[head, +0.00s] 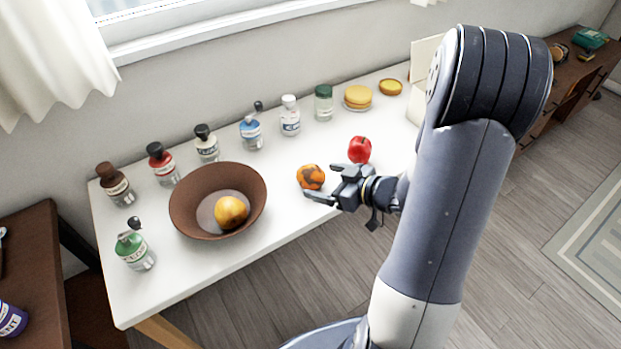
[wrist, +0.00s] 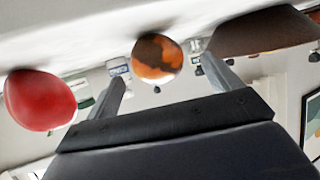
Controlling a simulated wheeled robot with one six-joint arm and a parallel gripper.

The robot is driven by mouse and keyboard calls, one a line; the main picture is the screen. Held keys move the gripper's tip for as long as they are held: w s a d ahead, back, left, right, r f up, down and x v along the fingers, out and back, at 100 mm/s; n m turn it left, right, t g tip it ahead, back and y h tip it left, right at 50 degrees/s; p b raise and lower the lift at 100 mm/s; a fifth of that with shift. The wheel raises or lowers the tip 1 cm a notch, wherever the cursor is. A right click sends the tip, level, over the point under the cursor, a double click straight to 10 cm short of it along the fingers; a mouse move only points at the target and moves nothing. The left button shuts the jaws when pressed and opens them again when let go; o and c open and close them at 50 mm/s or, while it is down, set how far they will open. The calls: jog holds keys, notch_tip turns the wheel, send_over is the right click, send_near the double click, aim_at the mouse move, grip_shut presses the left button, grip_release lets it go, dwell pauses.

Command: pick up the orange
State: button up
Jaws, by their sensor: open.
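An orange fruit with dark brown patches (head: 311,177) sits on the white table, right of the brown bowl. I take it as the orange. In the wrist view the patched fruit (wrist: 157,58) appears between my two fingertips and a little beyond them. My gripper (head: 320,182) is open and empty, low over the table's front part, its fingers pointing left at this fruit. The fingers also show in the wrist view (wrist: 166,72). I cannot tell whether a fingertip touches the fruit. A plain yellow-orange fruit (head: 231,212) lies in the bowl.
A red fruit (head: 360,149) stands behind my gripper, also at left in the wrist view (wrist: 40,100). The brown bowl (head: 185,217) is left of the patched fruit. Several bottles and jars line the table's back (head: 250,133). The table's front edge is close below my gripper.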

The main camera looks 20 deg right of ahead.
aim_at(305, 175)
jog(key=shift+x, duration=3.65)
jog(key=shift+w+d+r, duration=0.1)
jog(key=shift+d+r, duration=0.05)
jog(key=shift+r, duration=0.05)
jog(key=shift+c, duration=0.4)
jog(key=c, duration=1.1)
